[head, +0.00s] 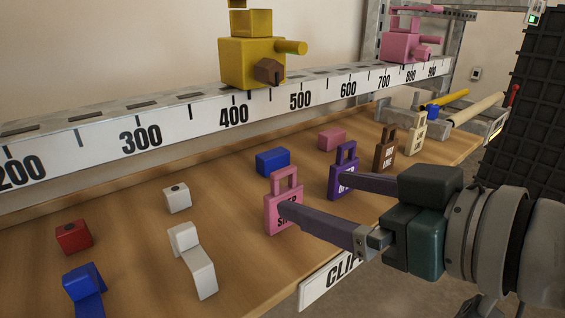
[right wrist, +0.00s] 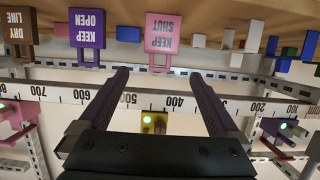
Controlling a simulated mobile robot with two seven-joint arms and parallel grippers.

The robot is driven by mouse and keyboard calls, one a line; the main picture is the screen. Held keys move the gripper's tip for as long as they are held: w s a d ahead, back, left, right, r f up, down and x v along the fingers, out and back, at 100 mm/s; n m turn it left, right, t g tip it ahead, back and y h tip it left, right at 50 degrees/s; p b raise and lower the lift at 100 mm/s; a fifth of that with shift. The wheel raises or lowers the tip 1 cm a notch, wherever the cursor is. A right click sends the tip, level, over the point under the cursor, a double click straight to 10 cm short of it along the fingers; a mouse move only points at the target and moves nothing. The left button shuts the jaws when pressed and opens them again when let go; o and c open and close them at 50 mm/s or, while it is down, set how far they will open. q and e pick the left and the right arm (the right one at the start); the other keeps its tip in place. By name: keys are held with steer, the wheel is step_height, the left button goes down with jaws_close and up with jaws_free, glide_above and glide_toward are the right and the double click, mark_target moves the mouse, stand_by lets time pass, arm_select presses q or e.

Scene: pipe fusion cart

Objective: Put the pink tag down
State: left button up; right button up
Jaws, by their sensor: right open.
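The pink tag (head: 272,215), lettered KEEP SHUT, stands upright on the wooden shelf (head: 130,270), with its loop handle on top. In the right wrist view the pink tag (right wrist: 163,38) appears upside down, beyond the fingertips and roughly between them. My right gripper (head: 315,195) is open, its two long purple-grey fingers apart with nothing between them. In the head view its near finger overlaps the pink tag and its far finger overlaps the purple KEEP OPEN tag (head: 343,160). The gripper also shows in the right wrist view (right wrist: 157,73). My left gripper is out of view.
Brown (head: 385,150) and cream (head: 415,135) tags stand to the right. Blue (head: 272,162), pink (head: 332,139), red (head: 73,237) and white (head: 177,198) blocks sit on the shelf. A white numbered rail (head: 190,128) runs behind, carrying a yellow clamp-like block (head: 250,62) and a pink one (head: 402,45).

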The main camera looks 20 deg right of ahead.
steer(key=s+d+f+m+g+h, duration=0.1)
steer(key=s+f+g, duration=0.3)
steer(key=s, duration=0.5)
steer(key=s+d+f+m+g+h, duration=0.1)
steer(key=s+d+f+g+h, duration=0.1)
steer(key=s+f+g, duration=0.3)
steer(key=s+g+h, duration=0.1)
steer(key=s, duration=0.3)
steer(key=shift+s+d+h, duration=0.2)
steer(key=shift+s+h, duration=0.15)
steer(key=shift+h, duration=0.05)
steer(key=shift+p, duration=0.3)
